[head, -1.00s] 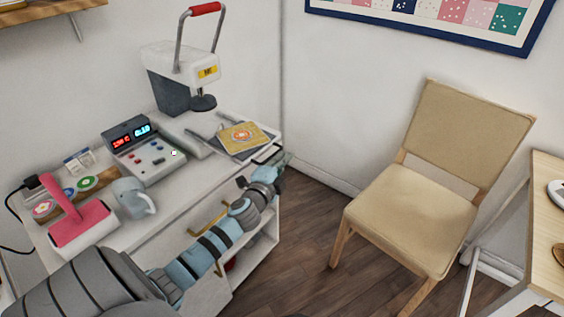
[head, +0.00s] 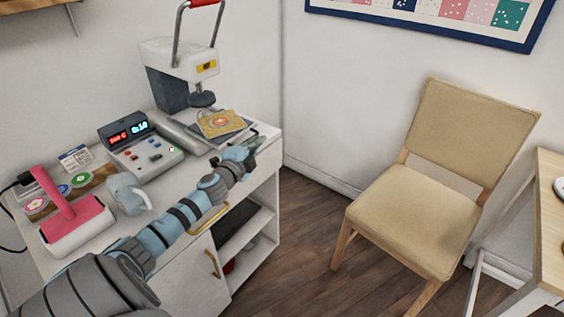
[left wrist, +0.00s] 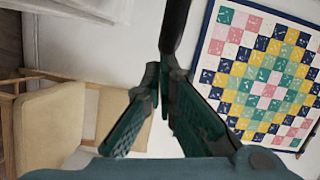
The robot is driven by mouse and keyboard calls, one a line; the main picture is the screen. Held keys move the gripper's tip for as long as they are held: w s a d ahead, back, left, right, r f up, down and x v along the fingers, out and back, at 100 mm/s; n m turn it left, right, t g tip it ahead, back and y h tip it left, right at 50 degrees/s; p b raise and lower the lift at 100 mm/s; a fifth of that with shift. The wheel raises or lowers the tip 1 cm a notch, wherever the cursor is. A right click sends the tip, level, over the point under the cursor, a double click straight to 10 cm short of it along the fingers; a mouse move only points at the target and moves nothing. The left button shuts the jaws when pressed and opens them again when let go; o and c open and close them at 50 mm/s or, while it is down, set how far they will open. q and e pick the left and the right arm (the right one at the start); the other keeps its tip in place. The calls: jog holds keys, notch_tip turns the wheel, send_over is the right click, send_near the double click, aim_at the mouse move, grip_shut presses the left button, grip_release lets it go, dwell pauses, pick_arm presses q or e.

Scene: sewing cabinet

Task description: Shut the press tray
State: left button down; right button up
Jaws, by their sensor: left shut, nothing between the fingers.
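The press (head: 178,72) stands on the cabinet top at the back, with its red-gripped lever (head: 181,30) raised. Its dark press tray (head: 232,136) sits partly out to the right of the press head and carries a yellow patch with a round orange design (head: 221,124). My left gripper (head: 252,145) is shut and empty near the tray's outer end; whether it touches cannot be told. In the left wrist view the fingers (left wrist: 163,78) come together below a dark upright bar (left wrist: 175,28), perhaps the tray's edge. My right gripper is not in view.
A control box (head: 141,148) with lit displays, a grey mug (head: 128,192) and a pink-handled tool (head: 72,218) stand along the cabinet top (head: 182,183). A beige chair (head: 440,180) stands on the floor to the right. The floor between chair and cabinet is clear.

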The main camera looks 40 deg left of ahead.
aim_at(234, 137)
pick_arm(q)
jog(key=a+b, duration=0.1)
jog(key=a, duration=0.6)
jog(key=shift+s+a+r, duration=0.1)
jog(key=shift+a, duration=0.3)
